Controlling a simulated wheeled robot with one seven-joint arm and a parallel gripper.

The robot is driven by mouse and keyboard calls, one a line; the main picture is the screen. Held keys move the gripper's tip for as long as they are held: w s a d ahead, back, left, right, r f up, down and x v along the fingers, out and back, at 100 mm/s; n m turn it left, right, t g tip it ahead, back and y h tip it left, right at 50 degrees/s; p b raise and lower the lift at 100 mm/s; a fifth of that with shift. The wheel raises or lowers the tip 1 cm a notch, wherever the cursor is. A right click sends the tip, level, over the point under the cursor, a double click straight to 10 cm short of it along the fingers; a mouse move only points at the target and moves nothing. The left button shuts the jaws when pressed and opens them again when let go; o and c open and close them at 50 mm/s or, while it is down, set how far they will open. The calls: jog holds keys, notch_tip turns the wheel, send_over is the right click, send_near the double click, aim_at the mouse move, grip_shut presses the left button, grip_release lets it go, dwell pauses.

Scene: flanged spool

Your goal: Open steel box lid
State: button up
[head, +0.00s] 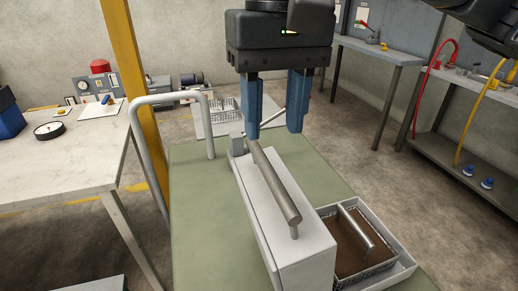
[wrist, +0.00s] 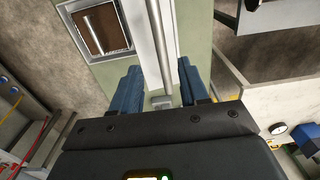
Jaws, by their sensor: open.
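The light grey steel box (head: 287,230) stands on a green-topped cart (head: 205,225). A round metal bar handle (head: 275,187) runs along its top on short posts. The lid looks shut, but I see no clear seam. My gripper (head: 273,134) is open and empty, pointing down above the box's far end, with its two blue fingers apart. In the wrist view my gripper (wrist: 161,93) has its fingers on either side of the line of the bar (wrist: 160,45), near a small grey block (wrist: 160,102). Whether the fingers reach the bar's height I cannot tell.
An open tray (head: 400,277) with a brown inside and a metal bar stands right beside the box. A bent tube rail (head: 168,100) and a yellow post (head: 130,75) rise at left. A worktable (head: 70,165) is at left; benches (head: 375,50) stand at back right.

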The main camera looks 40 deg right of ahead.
aim_at(270, 170)
notch_tip(270, 170, down, 7)
jog(key=shift+a, duration=0.15)
dwell(0.4)
grip_shut()
dwell(0.5)
